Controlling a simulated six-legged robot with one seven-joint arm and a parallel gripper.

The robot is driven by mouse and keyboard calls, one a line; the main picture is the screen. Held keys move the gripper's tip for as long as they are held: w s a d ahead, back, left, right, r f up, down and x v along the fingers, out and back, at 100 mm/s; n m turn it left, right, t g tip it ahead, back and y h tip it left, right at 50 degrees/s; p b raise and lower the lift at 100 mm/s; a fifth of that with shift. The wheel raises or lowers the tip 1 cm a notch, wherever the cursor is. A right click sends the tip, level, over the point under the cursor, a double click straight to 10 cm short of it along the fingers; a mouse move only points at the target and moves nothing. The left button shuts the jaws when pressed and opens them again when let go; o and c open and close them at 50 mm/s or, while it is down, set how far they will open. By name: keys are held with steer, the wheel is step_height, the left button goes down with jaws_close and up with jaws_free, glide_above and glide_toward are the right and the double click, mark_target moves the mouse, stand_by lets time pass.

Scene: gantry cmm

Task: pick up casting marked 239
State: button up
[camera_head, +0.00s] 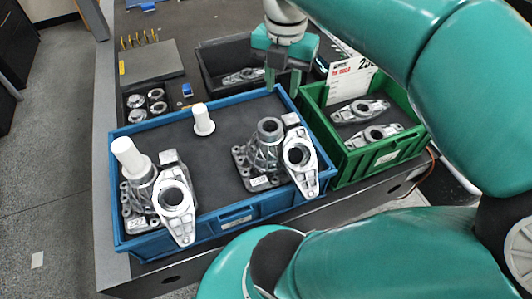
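Two grey metal castings stand in a blue crate (232,219). The left casting (142,196) carries a small white tag that looks like 227. A white cylinder (128,155) covers the top of the left casting. My gripper (283,80) hangs fingers down over the back of the blue crate, above and slightly right of the right casting. Its two fingers are apart with nothing seen between them.
A smaller white flanged post (203,119) stands between the castings. Flat bracket-like parts (174,200) lean at the crate's front wall. A green crate (387,154) with two brackets and a sign (345,78) stands right. A black bin (225,58) is behind.

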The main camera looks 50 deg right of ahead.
glide_above(280, 128)
steer(key=f, duration=0.7)
steer(key=shift+s+a+f, duration=0.25)
steer(key=shift+s+f, duration=0.05)
steer(key=shift+w+d+f, duration=0.1)
steer(key=shift+w+f, duration=0.05)
steer(key=shift+f, duration=1.45)
steer(key=shift+w+f, duration=0.1)
steer(key=shift+f, duration=1.45)
jaws_close()
steer(key=shift+r, duration=0.1)
